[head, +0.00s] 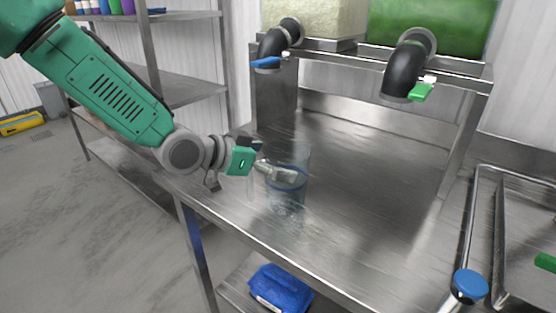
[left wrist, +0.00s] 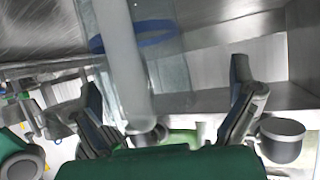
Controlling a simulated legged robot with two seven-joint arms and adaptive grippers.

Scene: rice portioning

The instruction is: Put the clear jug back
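The clear jug (head: 289,200) has a blue band and stands upright on the steel table near its front edge, as far as I can tell. My left gripper (head: 260,160) is at its left side, level with its handle. In the left wrist view, the jug (left wrist: 160,65) rises ahead, with its pale handle (left wrist: 120,60) between the two fingers. The fingers of my left gripper (left wrist: 166,80) are wide apart, with gaps to the handle. My right gripper is not in view.
The steel table (head: 370,200) is bare behind and right of the jug. A blue-handled spout (head: 275,45) and a green-handled spout (head: 403,75) hang from the raised shelf. A sink (head: 520,235) is at right. A blue bundle (head: 280,288) lies below.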

